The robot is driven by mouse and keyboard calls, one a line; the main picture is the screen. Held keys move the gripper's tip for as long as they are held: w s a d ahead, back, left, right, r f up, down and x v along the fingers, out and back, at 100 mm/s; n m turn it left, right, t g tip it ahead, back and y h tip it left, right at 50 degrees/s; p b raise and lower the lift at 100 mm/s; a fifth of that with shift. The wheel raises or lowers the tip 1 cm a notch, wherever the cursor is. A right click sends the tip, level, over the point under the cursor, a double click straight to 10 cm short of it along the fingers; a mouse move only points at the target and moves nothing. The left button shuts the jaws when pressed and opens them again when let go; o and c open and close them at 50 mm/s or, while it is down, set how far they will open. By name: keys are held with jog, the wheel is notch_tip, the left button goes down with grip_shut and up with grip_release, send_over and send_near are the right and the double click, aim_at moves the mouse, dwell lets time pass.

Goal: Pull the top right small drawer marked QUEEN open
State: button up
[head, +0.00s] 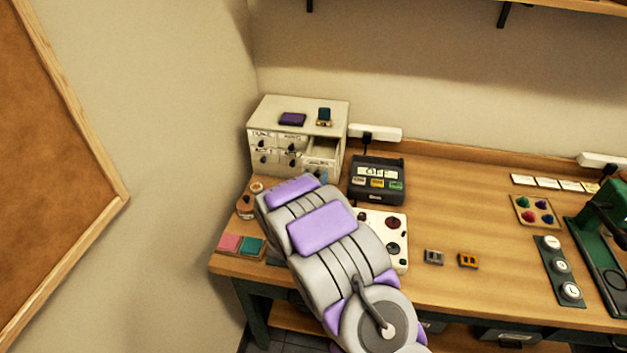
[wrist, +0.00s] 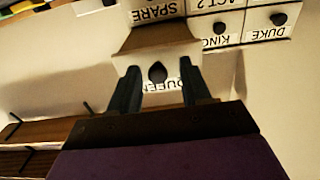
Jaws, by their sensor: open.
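A cream cabinet of small drawers (head: 260,113) stands at the back left of the table. Its top right drawer (head: 320,163) sticks out, and its inside shows from above. In the wrist view, which is upside down, the drawer front (wrist: 180,52) carries a QUEEN label (wrist: 165,86), partly hidden by the fingers. Its dark round knob (wrist: 158,72) is between the fingers of my gripper (wrist: 164,76), with visible space on both sides. My gripper is open. In the head view my arm hides most of it, just in front of the cabinet.
A purple item (head: 292,119) and a small teal item (head: 324,114) sit on the cabinet top. A dark box with coloured labels (head: 377,182) stands right of the cabinet. A white panel with round knobs (head: 401,222) lies beside my arm. The table's middle is largely clear.

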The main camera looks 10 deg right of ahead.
jog(key=shift+s, duration=0.1)
jog(key=p+v, duration=0.2)
jog(key=v, duration=1.5)
jog(key=shift+p, duration=0.3)
jog(key=shift+a, duration=0.1)
jog(key=s+a+r+n+g+y, duration=0.1)
jog(key=s+a+r+g+y, duration=0.15)
jog(key=s+g+y, duration=0.2)
jog(key=s+a+r+n+g+y, duration=0.1)
jog(key=s+r+g+y, duration=0.25)
jog(key=s+g, duration=0.2)
jog(key=s+d+r+g, duration=0.2)
jog(key=s+d+g, duration=0.1)
jog(key=s, duration=0.6)
jog(key=s+d+r+n+g+h, duration=0.1)
jog(key=s+d+r+g, duration=0.2)
jog(key=s+d, duration=0.3)
jog(key=s+d+r+g+h, duration=0.1)
jog(key=s+d+r+g, duration=0.1)
jog(key=s, duration=1.1)
jog(key=shift+d+r+n+g+b, duration=0.3)
jog(key=shift+d+r+g+b, duration=0.15)
jog(key=shift+d, duration=0.75)
